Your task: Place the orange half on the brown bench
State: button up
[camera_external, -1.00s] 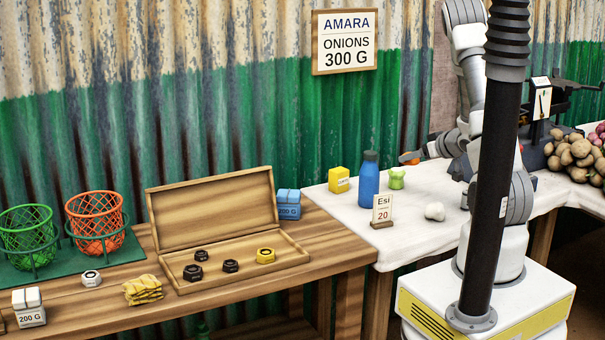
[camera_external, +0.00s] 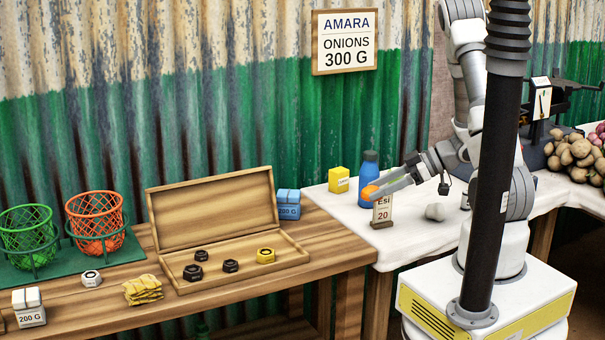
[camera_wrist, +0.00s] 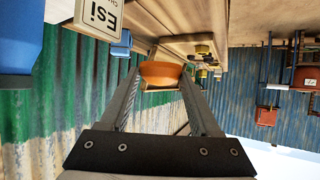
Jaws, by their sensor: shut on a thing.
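The orange half (camera_external: 369,191) is held at the tips of my gripper (camera_external: 376,189). In the external view it shows in front of the lower part of the blue bottle and just above the "Esi 20" card. In the wrist view the orange half (camera_wrist: 161,73) sits between the two long fingers (camera_wrist: 160,80), its rounded cup side partly visible. The brown bench (camera_external: 335,243) lies to the left of and lower in the picture than my gripper, which is over the white-covered table's left part.
A blue bottle (camera_external: 369,164), a yellow box (camera_external: 339,180) and the Esi card (camera_external: 382,211) stand close to my gripper. The bench's right end has bare wood.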

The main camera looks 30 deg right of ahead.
jog(key=b, duration=0.3)
send_over(336, 241)
notch_tip(336, 241, down, 6)
jog(key=shift+a+f, duration=0.15)
jog(key=shift+f, duration=0.05)
jog(key=shift+f+b, duration=0.9)
jog(key=shift+f, duration=1.1)
jog(key=shift+f, duration=0.1)
jog(key=shift+f, duration=0.15)
jog(key=o, duration=1.3)
jog(key=shift+r, duration=0.45)
jog(key=p+v, duration=0.3)
jog(key=v, duration=0.8)
jog(key=shift+s+d, duration=0.25)
jog(key=shift+d, duration=0.15)
